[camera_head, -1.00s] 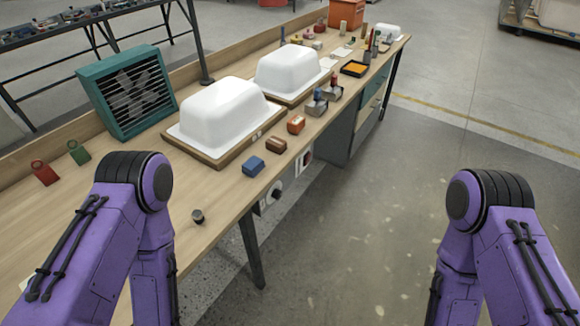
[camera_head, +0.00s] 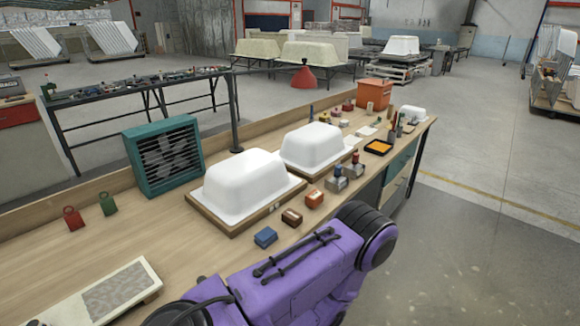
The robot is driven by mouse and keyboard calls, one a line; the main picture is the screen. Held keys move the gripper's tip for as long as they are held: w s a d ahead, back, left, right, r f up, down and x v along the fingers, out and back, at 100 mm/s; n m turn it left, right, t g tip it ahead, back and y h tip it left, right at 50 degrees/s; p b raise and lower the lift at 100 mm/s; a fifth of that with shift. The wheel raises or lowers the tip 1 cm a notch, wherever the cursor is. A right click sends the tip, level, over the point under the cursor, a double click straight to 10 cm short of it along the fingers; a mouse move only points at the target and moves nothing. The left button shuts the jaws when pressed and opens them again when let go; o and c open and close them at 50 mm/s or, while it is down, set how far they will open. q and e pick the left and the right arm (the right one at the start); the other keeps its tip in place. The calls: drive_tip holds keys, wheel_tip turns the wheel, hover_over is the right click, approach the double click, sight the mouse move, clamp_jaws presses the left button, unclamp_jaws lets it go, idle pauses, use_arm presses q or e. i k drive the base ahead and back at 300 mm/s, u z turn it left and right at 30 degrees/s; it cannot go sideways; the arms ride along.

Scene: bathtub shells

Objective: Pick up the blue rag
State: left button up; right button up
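A small folded blue item (camera_head: 265,237), which looks like the blue rag, lies near the front edge of the wooden workbench (camera_head: 52,240). It sits in front of a white tub shell (camera_head: 240,185) and left of a brown block (camera_head: 291,217). One of my purple arms crosses the bottom of the view, just in front of the bench edge, with its joint at the right. Neither gripper is in view. The arm hides part of the bench's front edge.
A second white tub shell (camera_head: 315,148) stands behind the first. An orange block (camera_head: 315,198) and small grey holders (camera_head: 337,183) line the front edge. A teal fan (camera_head: 166,157) stands at the back. A pale tray (camera_head: 110,290) lies at front left. Open floor lies at right.

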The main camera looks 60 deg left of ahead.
sight(265, 238)
drive_tip(key=u, duration=0.05)
drive_tip(key=i, duration=2.05)
drive_tip(key=u, duration=3.65)
